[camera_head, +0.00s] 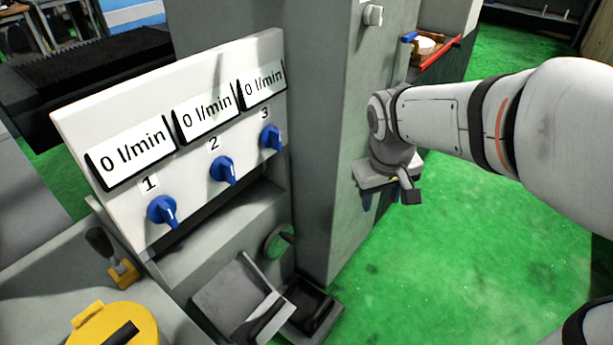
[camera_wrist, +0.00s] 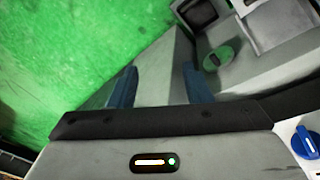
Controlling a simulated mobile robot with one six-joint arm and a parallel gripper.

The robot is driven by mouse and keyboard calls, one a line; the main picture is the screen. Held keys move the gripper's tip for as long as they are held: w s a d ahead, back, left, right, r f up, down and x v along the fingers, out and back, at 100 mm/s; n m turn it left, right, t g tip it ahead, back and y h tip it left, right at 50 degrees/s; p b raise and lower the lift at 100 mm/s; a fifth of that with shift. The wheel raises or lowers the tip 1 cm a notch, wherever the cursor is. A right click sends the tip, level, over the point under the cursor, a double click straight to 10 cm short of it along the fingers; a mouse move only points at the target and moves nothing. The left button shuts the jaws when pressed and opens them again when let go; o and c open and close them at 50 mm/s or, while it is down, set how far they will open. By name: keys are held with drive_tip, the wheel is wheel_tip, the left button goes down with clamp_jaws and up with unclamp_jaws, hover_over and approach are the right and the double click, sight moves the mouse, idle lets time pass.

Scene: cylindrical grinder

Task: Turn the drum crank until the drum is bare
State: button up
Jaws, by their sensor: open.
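A small green wheel with a dark bar (camera_head: 279,241) sits low beside the grey column, under the flow panel. It also shows in the wrist view (camera_wrist: 221,55), beyond and right of my fingers. It may be the drum crank; I cannot tell for sure, and no drum is clearly recognisable. My gripper (camera_head: 381,200) is right of the column, pointing down, with blue fingers apart. In the wrist view my gripper (camera_wrist: 160,86) is open with nothing held between its fingers. It is apart from the green wheel.
The white panel (camera_head: 70,118) carries three 0 l/min displays and blue knobs (camera_head: 162,210). The grey column (camera_head: 310,150) stands between the wheel and my gripper. A grey tray (camera_head: 232,298), black lever (camera_head: 100,241) and yellow lid (camera_head: 85,338) are low down. Green floor at right is clear.

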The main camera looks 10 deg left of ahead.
drive_tip(key=w+a+f+n+b, duration=0.2)
drive_tip(key=w+a+f+b, duration=0.35)
drive_tip(key=f, duration=0.35)
drive_tip(key=w+a+f+n+b, duration=0.2)
drive_tip(key=w+a+f+b, duration=0.2)
drive_tip(key=a+f+b, duration=0.4)
drive_tip(key=n+t+h+b, duration=0.1)
drive_tip(key=n+b, duration=0.3)
drive_tip(key=b, duration=0.1)
approach(289, 238)
drive_tip(key=f, duration=0.2)
drive_tip(key=b+x, duration=0.1)
drive_tip(key=x, duration=0.4)
drive_tip(key=b+x, duration=0.1)
drive_tip(key=x, duration=0.1)
drive_tip(key=shift+w+d+b, duration=0.2)
drive_tip(key=shift+w+b, duration=0.15)
drive_tip(key=shift+r, duration=0.1)
drive_tip(key=shift+c, duration=0.5)
clamp_jaws()
